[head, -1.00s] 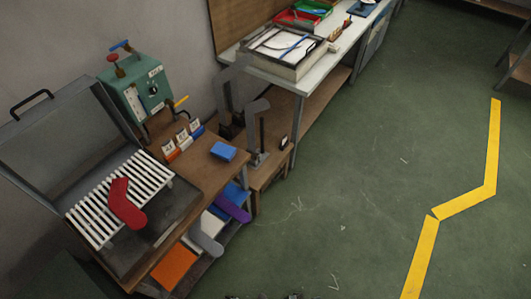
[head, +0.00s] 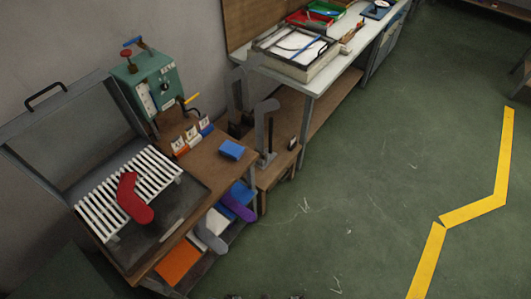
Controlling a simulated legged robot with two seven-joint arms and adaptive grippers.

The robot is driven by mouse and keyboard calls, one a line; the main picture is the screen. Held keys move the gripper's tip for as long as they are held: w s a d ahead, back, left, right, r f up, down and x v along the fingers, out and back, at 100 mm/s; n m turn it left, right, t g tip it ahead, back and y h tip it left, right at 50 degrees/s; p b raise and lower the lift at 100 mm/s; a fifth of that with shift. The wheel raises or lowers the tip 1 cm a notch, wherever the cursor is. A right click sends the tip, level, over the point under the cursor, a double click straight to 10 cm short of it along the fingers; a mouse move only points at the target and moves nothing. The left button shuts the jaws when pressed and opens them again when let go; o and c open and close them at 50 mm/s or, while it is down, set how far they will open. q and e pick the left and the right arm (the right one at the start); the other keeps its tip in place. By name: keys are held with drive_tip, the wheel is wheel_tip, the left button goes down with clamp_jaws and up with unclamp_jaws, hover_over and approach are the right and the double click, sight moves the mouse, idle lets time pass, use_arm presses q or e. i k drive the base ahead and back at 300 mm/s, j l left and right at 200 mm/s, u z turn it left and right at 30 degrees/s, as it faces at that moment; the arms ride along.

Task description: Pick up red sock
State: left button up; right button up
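The red sock (head: 133,199) lies bent on a white slatted rack (head: 95,214) at the left of the head view. The rack sits in a dark open tray on the wooden bench (head: 213,167), with a raised lid (head: 62,125) behind it. Neither of my grippers shows clearly in the head view. Only small dark bits, too little to identify, show at the bottom edge.
A green machine (head: 150,85) and a blue block (head: 231,149) stand on the bench. Grey sock-shaped boards (head: 265,130) stand beside it. Orange, grey and purple pieces lie on the shelf below. The green floor (head: 370,200) at right is clear.

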sight(127, 199)
drive_tip(key=u, duration=1.5)
drive_tip(key=l+z, duration=0.25)
drive_tip(key=l, duration=0.15)
